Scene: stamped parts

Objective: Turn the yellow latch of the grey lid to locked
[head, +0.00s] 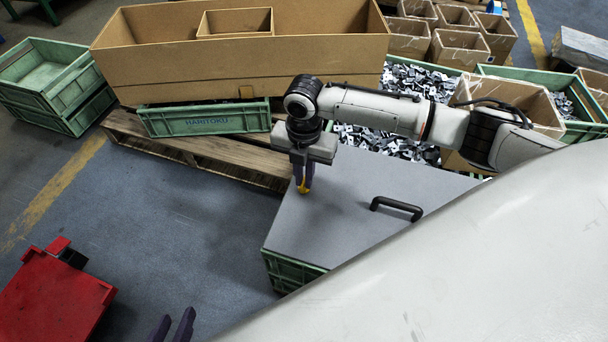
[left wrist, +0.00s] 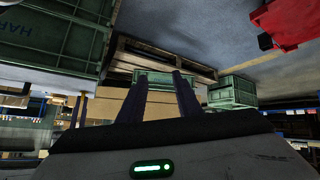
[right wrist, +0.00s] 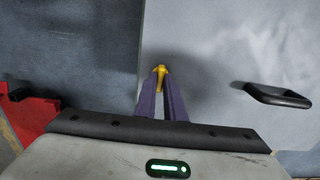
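The grey lid (head: 345,205) covers a green crate, with a black handle (head: 397,208) on top. The yellow latch (head: 304,188) is small and sits near the lid's left edge. My right gripper (head: 302,178) points down at it. In the right wrist view the fingers (right wrist: 162,88) are close together with the latch (right wrist: 160,70) between their tips; they look shut on it. The fingers partly hide the latch, so its exact angle is hard to read. My left gripper (head: 175,326) is low at the bottom edge, its fingers (left wrist: 160,82) apart and empty.
A large cardboard box (head: 240,60) and a green crate (head: 205,119) stand on a wooden pallet (head: 190,150) behind. Bins of metal parts (head: 385,145) lie beyond the lid. A red object (head: 50,295) is at the lower left. The floor between is clear.

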